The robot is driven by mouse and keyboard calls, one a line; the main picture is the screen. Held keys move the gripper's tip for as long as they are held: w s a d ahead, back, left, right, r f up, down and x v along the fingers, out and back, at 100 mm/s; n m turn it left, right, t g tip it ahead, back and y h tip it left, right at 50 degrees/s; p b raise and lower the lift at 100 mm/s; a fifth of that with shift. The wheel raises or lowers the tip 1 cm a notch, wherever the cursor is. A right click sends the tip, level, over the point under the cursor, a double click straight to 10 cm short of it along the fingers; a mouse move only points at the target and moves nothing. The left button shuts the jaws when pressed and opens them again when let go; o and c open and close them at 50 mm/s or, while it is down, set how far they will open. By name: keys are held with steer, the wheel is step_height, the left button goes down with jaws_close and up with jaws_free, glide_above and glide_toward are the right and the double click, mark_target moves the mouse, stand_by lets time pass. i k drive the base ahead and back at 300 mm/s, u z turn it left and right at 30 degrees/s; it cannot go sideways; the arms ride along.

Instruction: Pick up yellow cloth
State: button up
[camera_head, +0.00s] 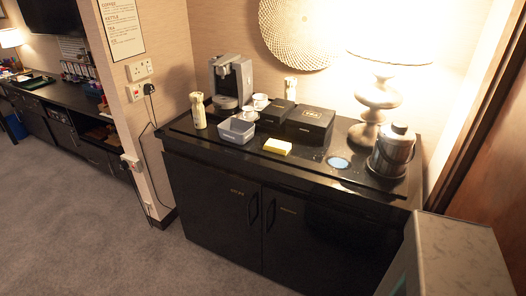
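The yellow cloth (278,146) lies as a small, pale yellow folded block on the black cabinet top (300,170), near its front edge and left of the middle. Its top and front show, and nothing covers it. A black box (310,125) stands behind it to the right, and a grey tub (236,130) stands to its left. My gripper is not in view.
A coffee machine (232,80) stands back left. A pale speckled-topped block (460,255) fills the lower right. Carpet (110,240) is clear at left.

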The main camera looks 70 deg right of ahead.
mark_target(281, 147)
steer(key=u, duration=1.15)
steer(key=i, duration=0.3)
steer(key=z, duration=3.75)
steer(key=i, duration=0.15)
steer(key=u, duration=1.4)
